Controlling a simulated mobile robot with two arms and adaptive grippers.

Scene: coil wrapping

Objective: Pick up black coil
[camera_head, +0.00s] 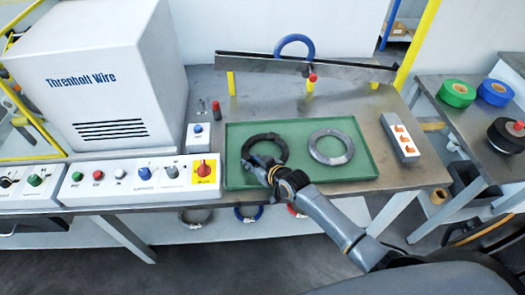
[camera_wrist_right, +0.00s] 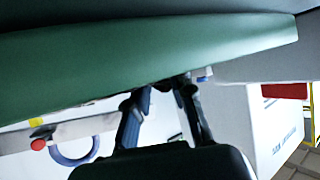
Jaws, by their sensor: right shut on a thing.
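The black coil (camera_head: 265,137) lies at the left in the green tray (camera_head: 372,171) in the head view, beside a grey coil (camera_head: 331,147). My right gripper (camera_head: 258,163) is at the near left part of the black coil's ring and is shut on it. The gripper hides that part of the ring. In the right wrist view, the two fingers of my right gripper (camera_wrist_right: 158,92) reach up to the green tray (camera_wrist_right: 150,50); the black coil cannot be made out there. My left gripper is not in view.
A white machine (camera_head: 98,55) stands left, with a control panel (camera_head: 140,180) before it. A socket strip (camera_head: 400,137) lies right of the tray. Behind the tray, a blue coil (camera_head: 294,40) stands by a long dark bar (camera_head: 270,64). A side table holds green (camera_head: 457,93) and blue (camera_head: 495,91) rolls.

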